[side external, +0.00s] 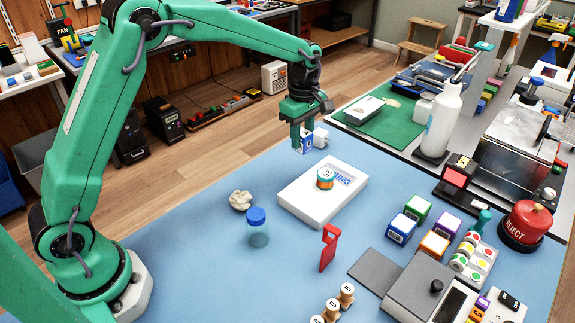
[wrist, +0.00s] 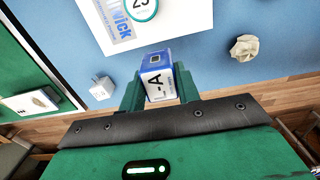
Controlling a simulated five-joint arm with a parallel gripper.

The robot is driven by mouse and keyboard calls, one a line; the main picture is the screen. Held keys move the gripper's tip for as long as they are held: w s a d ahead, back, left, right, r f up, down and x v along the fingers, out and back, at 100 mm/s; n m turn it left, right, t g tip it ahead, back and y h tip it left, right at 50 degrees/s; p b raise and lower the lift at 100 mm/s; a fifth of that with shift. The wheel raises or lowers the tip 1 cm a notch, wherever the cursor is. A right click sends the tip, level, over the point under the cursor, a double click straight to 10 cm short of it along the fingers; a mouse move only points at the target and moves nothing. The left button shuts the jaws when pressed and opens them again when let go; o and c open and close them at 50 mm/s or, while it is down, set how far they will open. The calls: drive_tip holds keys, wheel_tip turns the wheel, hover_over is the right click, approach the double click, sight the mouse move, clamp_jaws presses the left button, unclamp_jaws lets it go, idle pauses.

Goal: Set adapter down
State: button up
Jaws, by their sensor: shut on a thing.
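My gripper (side external: 301,137) is shut on a small blue-and-white cube (side external: 306,145), near the far edge of the blue mat. In the wrist view the cube (wrist: 158,80) sits between the green fingers (wrist: 158,88), with "L-A" printed on its white face. I cannot tell whether its underside touches the mat. A small white plug-like block, which looks like an adapter (wrist: 102,88), lies on the mat apart from the fingers, to their left in the wrist view. It also shows just right of the cube in the side view (side external: 321,138).
Crumpled paper (side external: 240,200), a blue-capped jar (side external: 257,230) and a red stand (side external: 328,248) are on the mat (side external: 190,240). Coloured cubes (side external: 434,243) and a red reject button (side external: 525,222) stand right.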

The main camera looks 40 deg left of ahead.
drive_tip(key=shift+a, duration=0.1)
drive_tip(key=w+a+f, duration=0.1)
drive_tip(key=a+f, duration=0.1)
drive_tip(key=a, duration=0.1)
drive_tip(key=w+a+f, duration=0.2)
drive_tip(key=a, duration=0.2)
drive_tip(key=w+a+f, duration=0.2)
drive_tip(key=a+f, duration=0.1)
drive_tip(key=shift+a, duration=0.25)
drive_tip(key=shift+f, duration=2.05)
drive_tip(key=shift+f, duration=0.15)
drive_tip(key=o, duration=1)
drive_tip(key=shift+c, duration=0.2)
wheel_tip(320, 180, up, 12)
drive_tip(key=shift+r, duration=0.2)
